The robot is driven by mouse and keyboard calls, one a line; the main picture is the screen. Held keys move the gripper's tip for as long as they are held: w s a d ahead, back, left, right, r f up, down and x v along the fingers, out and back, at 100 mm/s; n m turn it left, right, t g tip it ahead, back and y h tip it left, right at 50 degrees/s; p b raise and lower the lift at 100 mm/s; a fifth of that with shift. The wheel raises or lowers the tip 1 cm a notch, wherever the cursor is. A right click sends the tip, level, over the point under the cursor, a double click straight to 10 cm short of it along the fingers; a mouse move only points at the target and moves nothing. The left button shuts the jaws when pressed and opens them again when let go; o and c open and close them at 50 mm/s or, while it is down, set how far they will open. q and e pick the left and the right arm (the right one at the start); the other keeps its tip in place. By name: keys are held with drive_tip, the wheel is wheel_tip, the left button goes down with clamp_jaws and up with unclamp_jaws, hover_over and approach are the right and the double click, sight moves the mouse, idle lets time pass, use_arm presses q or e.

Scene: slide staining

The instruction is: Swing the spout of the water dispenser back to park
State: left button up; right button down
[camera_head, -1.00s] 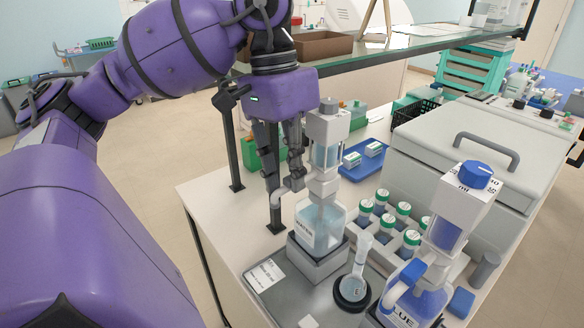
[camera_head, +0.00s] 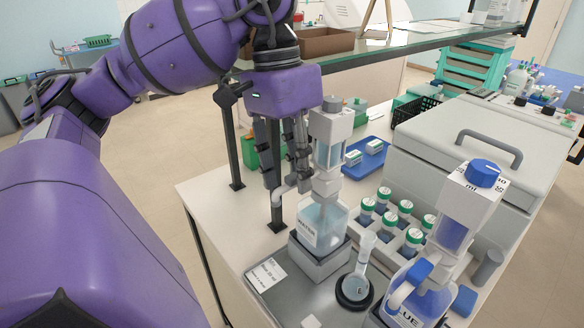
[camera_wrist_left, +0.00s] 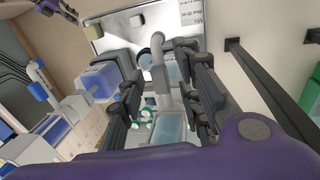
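The water dispenser (camera_head: 328,185) is a clear bottle labelled WATER with a tall pump head, standing on a grey block. Its grey bent spout (camera_head: 284,193) points to the left, away from the small flask. My left gripper (camera_head: 287,180) hangs beside the dispenser, pointing down, its fingers at the spout. In the left wrist view the spout (camera_wrist_left: 158,48) runs between the two separated fingers (camera_wrist_left: 158,90); whether one touches it is not clear.
A small flask (camera_head: 361,265) stands in a dark ring on the grey tray (camera_head: 290,300). A blue dispenser (camera_head: 465,215) and green-capped bottles (camera_head: 405,208) stand to the right. A glass shelf (camera_head: 400,45) lies behind my left arm. Bare table (camera_head: 215,200) shows left of the dispenser.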

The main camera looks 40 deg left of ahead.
use_arm(q)
wheel_tip(320, 180, up, 12)
drive_tip(key=a, duration=0.2)
drive_tip(key=shift+a, duration=0.2)
idle(0.3)
drive_tip(key=shift+f, duration=0.15)
idle(0.5)
